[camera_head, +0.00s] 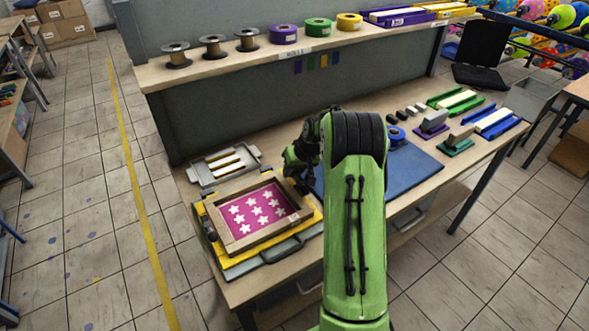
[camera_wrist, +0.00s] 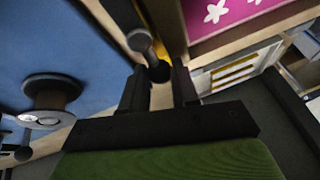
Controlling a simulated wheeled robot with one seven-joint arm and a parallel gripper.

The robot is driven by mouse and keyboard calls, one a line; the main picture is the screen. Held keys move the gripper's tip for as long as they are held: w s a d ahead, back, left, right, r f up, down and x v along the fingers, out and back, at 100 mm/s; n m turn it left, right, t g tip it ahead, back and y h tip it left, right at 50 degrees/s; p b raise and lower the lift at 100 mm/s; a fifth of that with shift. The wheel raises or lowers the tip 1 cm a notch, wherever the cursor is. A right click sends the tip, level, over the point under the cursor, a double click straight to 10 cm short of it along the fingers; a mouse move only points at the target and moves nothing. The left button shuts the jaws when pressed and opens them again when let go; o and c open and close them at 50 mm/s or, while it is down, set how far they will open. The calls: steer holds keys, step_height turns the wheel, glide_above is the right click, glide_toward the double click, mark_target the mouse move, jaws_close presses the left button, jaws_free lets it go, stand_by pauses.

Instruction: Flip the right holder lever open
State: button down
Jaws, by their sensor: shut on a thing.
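The printing frame (camera_head: 215,222) is a wooden frame around a pink screen with white stars, set on a yellow base at the table's left. It also shows at the top of the wrist view (camera_wrist: 205,48). The right holder lever (camera_wrist: 141,40), a grey rod-like piece with a dark ball knob, stands at the frame's right side. My gripper (camera_wrist: 160,78) has its two black fingers on either side of the knob and is shut on it. In the head view my gripper (camera_head: 303,182) is at the frame's right edge, where my arm mostly hides it and the lever.
A blue mat (camera_head: 415,172) lies right of the frame. A dark spool-like piece (camera_wrist: 50,92) stands near my gripper in the wrist view. A grey tray with light bars (camera_head: 222,165) lies behind the frame. A shelf with several spools (camera_head: 285,34) runs above the table's back.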

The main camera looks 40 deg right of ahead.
steer(key=c, duration=0.9)
jaws_free()
steer(key=shift+s+f, duration=0.1)
steer(key=shift+s, duration=0.05)
steer(key=shift+o, duration=0.2)
steer(key=shift+r, duration=0.45)
steer(key=p+v, duration=0.2)
steer(key=v, duration=1.3)
